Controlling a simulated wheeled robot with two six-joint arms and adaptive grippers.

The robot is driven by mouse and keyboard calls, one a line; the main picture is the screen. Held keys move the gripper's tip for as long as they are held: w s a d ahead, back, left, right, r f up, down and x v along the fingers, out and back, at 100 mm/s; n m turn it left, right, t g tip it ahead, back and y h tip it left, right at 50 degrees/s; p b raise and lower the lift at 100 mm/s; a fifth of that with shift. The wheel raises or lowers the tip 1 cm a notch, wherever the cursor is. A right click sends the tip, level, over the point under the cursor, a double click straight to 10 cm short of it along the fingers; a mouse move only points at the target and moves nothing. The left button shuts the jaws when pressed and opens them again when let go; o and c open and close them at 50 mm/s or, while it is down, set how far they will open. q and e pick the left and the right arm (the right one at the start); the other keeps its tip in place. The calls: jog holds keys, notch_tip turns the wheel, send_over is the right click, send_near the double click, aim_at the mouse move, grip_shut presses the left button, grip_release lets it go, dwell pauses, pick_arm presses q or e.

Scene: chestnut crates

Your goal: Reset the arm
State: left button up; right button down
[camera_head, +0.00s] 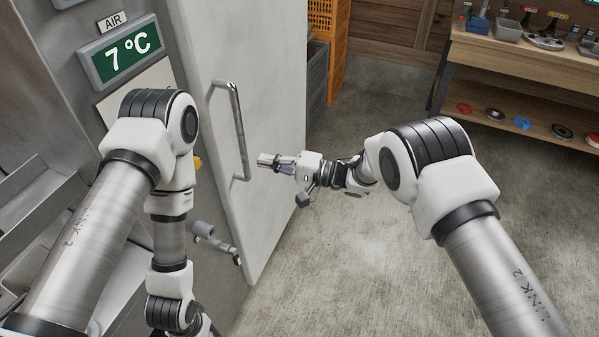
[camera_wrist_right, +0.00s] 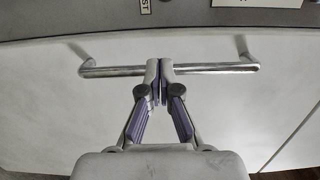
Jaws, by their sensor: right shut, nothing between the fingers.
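My right gripper (camera_head: 265,160) is extended toward the white door (camera_head: 275,80), with its fingers a little right of the long metal handle (camera_head: 240,140). In the right wrist view the two fingertips (camera_wrist_right: 159,75) are together with nothing held between them. The handle bar (camera_wrist_right: 215,68) runs across that view behind the fingertips. Whether the fingers touch the bar cannot be told. My left arm hangs down in front of the grey wall at the left, and its gripper is out of view below.
A display (camera_head: 125,55) reading 7 °C is on the grey wall. A metal lever (camera_head: 215,240) sticks out near the door's left edge. A wooden workbench (camera_head: 530,60) with tools stands at the back right. An orange crate (camera_head: 322,25) stands behind the door. The middle floor is clear.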

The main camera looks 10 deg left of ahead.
jog(key=s+d+b, duration=0.1)
jog(key=s+d, duration=0.3)
jog(key=s, duration=0.3)
jog(key=d+f+m+t+h, duration=0.7)
jog(key=d+f, duration=0.5)
jog(key=d, duration=0.4)
jog(key=s+d+f+m+g+h, duration=0.15)
jog(key=s+d+f+h, duration=0.35)
jog(key=s+d+f, duration=0.5)
pick_arm(q)
jog(key=shift+a+f, duration=0.2)
jog(key=shift+f, duration=0.6)
pick_arm(e)
jog(key=s+d+f+n+g+h, duration=0.1)
jog(key=s+d+n+g+h, duration=0.2)
jog(key=s, duration=0.6)
jog(key=s+d+f+n+g+h, duration=0.1)
jog(key=s+d+n+g, duration=0.3)
jog(key=s, duration=0.6)
jog(key=d+n+h, duration=0.1)
jog(key=d+n, duration=0.1)
jog(key=d, duration=0.1)
jog(key=shift+d+g+h, duration=0.35)
jog(key=shift+h, duration=0.05)
